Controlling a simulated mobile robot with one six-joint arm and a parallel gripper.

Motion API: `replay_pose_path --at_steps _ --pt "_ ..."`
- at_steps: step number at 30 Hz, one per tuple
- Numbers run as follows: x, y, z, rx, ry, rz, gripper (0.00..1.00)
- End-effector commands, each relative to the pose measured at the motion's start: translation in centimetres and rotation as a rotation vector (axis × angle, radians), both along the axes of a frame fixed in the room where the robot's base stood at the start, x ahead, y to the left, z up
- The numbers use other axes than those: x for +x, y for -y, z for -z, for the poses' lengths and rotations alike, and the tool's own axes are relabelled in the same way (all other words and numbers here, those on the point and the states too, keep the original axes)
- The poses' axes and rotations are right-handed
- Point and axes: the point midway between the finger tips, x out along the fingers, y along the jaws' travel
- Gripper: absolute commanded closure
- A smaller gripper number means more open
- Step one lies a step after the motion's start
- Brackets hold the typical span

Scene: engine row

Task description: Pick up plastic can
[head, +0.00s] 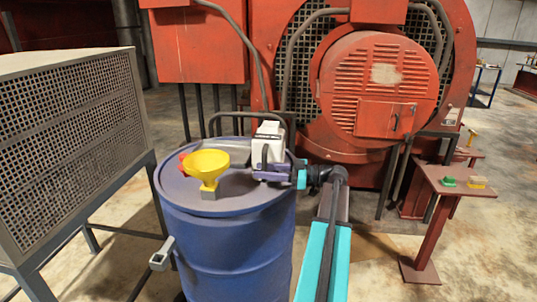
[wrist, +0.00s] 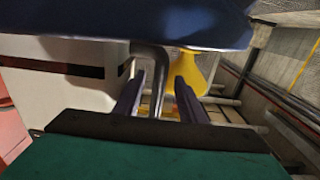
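The white plastic can (head: 269,138) with a dark label band stands on the blue drum (head: 228,240), near the right of its lid. My gripper (head: 270,172) is low in front of the can and hides its lower part. In the wrist view, which looks upside down, the can's pale body (wrist: 60,78) is at the left. My gripper's two dark fingers (wrist: 160,68) are apart there. A grey bent bar, perhaps the can's handle, shows between them; I cannot tell whether they touch it.
A yellow funnel (head: 207,164) stands on the drum, left of the can, with a red object (head: 184,160) behind it. A grey mesh cabinet (head: 70,130) is at the left. Large red machinery (head: 380,85) stands behind. A red stand (head: 445,182) is at the right.

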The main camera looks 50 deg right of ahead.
Motion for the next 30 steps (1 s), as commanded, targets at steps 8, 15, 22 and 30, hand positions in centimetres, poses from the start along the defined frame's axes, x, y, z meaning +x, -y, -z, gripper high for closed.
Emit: replay_pose_path --at_steps 8,15,22,30 --pt "2.4 -1.5 -0.3 0.000 0.000 0.000 0.63" --pt "3.3 -1.9 0.0 0.000 0.000 0.001 0.63" --pt "3.2 -1.9 0.0 -0.001 0.001 0.002 0.63" --pt "3.2 -1.9 0.0 -0.001 0.001 0.003 0.65"
